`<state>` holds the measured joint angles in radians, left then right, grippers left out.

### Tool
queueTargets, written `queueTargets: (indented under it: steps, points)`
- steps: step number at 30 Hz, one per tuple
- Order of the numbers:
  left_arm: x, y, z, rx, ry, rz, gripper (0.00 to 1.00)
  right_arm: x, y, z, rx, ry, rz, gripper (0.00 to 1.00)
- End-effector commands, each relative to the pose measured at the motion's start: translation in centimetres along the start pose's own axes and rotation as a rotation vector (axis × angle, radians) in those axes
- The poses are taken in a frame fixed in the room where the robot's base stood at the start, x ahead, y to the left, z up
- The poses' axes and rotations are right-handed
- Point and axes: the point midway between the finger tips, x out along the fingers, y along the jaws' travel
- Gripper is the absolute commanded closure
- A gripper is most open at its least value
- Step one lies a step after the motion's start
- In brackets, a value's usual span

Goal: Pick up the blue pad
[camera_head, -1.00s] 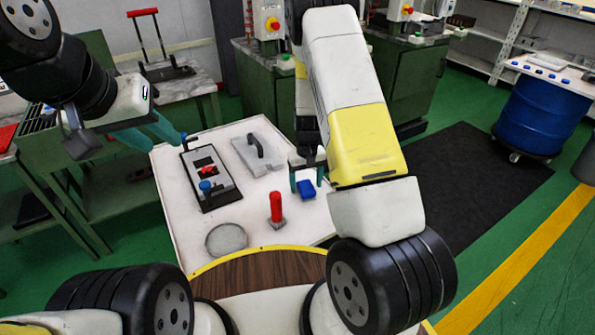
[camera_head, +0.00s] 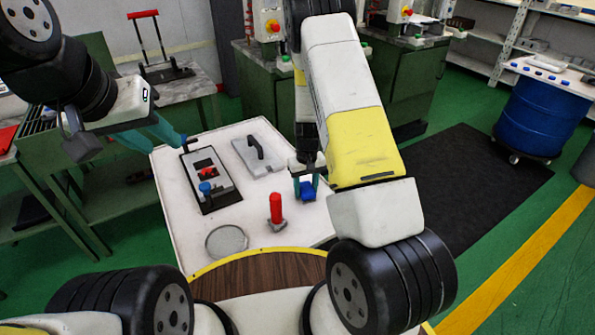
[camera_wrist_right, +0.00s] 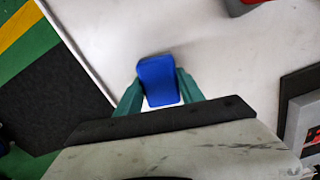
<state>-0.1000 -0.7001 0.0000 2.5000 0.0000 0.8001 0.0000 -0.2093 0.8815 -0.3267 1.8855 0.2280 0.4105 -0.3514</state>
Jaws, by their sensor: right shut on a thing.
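The blue pad (camera_head: 308,190) is between the teal fingers of my right gripper (camera_head: 306,184), over the right part of the white table (camera_head: 290,225). In the right wrist view the blue pad (camera_wrist_right: 157,80) sits between both fingers of the right gripper (camera_wrist_right: 158,90), which are shut on it. I cannot tell whether the pad still touches the table. My left gripper (camera_head: 170,138) is open and empty, beyond the table's left edge.
On the table are a red-handled stamp (camera_head: 276,207), a round grey disc (camera_head: 227,241), a grey plate with a black handle (camera_head: 259,153) and a black-framed mould (camera_head: 205,175). A blue barrel (camera_head: 540,115) stands far right.

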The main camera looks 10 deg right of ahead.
Motion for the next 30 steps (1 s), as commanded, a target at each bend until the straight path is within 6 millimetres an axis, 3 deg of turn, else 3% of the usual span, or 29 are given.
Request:
queueTargets:
  steps: [5, 11, 25, 30]
  points:
    - [0.0, 0.0, 0.0, 0.000, 0.000, 0.000, 0.64, -1.0, 0.0, -0.1, 0.000, 0.002, 0.000, 0.97]
    - [0.0, 0.0, 0.0, 0.000, 0.000, 0.000, 0.64, -3.5, 0.0, -0.1, -0.001, 0.004, 0.000, 0.97]
    - [0.0, 0.0, 0.0, 0.000, 0.000, 0.000, 0.64, -4.6, -3.1, 10.8, -0.001, -0.003, -0.002, 0.97]
    - [0.0, 0.0, 0.0, 0.000, 0.000, 0.000, 0.64, -4.8, -4.0, 13.7, -0.002, -0.001, -0.001, 0.97]
